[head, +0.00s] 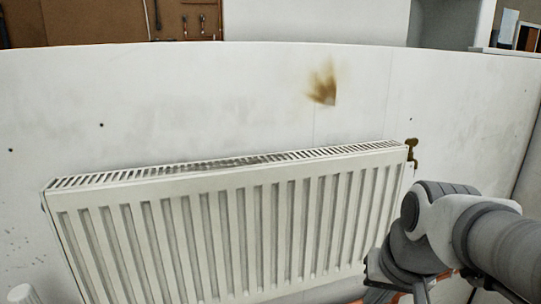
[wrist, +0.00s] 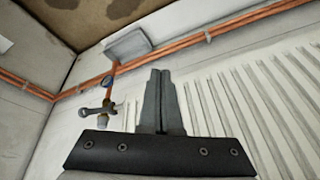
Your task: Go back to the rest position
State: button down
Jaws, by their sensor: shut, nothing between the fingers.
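My gripper (wrist: 159,80) shows in the wrist view with its two fingers pressed together and nothing between them. In the head view my arm reaches in from the lower right, bent in front of the radiator's right end. The fingers cannot be made out there. A white ribbed radiator (head: 230,225) hangs on the pale wall, and its ribs also show right of my fingers in the wrist view (wrist: 235,115). No touch between my gripper and the radiator can be seen.
A brass valve (head: 411,152) sits at the radiator's top right corner. In the wrist view a tap-like fitting (wrist: 100,108) and copper pipes (wrist: 200,38) run near my fingers. The wall (head: 200,110) has a brown stain (head: 323,85). Pegboard tools (head: 185,20) show behind its top edge.

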jog(key=s+a+r+n+t, duration=0.1)
jog(key=s+a+n, duration=0.2)
jog(key=s, duration=0.3)
notch_tip(320, 180, up, 18)
jog(key=p, duration=1.7)
jog(key=shift+d+f+p, duration=0.15)
jog(key=shift+d+p, duration=0.1)
jog(key=shift+p, duration=0.05)
